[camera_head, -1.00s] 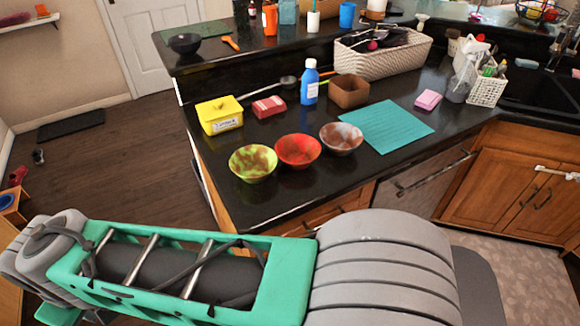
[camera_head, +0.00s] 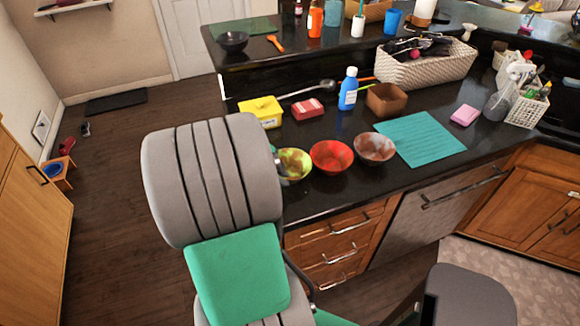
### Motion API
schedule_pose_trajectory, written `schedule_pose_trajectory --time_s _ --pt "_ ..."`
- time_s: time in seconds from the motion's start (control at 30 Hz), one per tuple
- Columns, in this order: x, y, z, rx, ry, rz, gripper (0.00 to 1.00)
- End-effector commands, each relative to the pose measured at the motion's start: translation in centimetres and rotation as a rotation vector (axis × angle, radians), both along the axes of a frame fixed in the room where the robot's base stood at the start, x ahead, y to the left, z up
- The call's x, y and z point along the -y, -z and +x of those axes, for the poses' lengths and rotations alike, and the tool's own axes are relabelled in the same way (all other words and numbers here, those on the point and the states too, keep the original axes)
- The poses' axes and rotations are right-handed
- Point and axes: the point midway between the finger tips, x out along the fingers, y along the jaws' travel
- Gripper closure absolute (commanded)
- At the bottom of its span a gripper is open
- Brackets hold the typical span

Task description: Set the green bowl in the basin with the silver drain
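The green bowl (camera_head: 295,164), mottled yellow-green and brown, stands upright on the black counter, leftmost in a row of three bowls. My arm covers its left edge in the head view. Whether the gripper touches the bowl cannot be told. The double sink is mostly out of view; only a dark area shows at the right edge. No silver drain is visible.
A red bowl (camera_head: 332,157) and a reddish-grey bowl (camera_head: 374,149) stand close to the right. Behind are a yellow box (camera_head: 262,112), a red-pink block (camera_head: 307,109), a blue bottle (camera_head: 348,90) and a brown box (camera_head: 387,99). A teal mat (camera_head: 420,138) lies flat.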

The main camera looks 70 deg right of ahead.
Motion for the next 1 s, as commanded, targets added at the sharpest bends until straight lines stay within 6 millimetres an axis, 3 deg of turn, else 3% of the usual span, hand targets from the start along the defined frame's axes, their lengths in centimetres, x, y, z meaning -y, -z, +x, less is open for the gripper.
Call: schedule_pose_trajectory --time_s 0.2,0.4,0.57,1.0 --pt "1.5 2.5 -0.6 -0.002 -0.001 0.003 0.86" --pt "1.5 2.6 -0.5 0.000 -0.003 0.001 0.87" --pt "1.5 2.5 -0.5 0.000 -0.004 0.001 1.00" --pt "1.5 2.5 -0.5 0.000 -0.004 0.001 1.00"
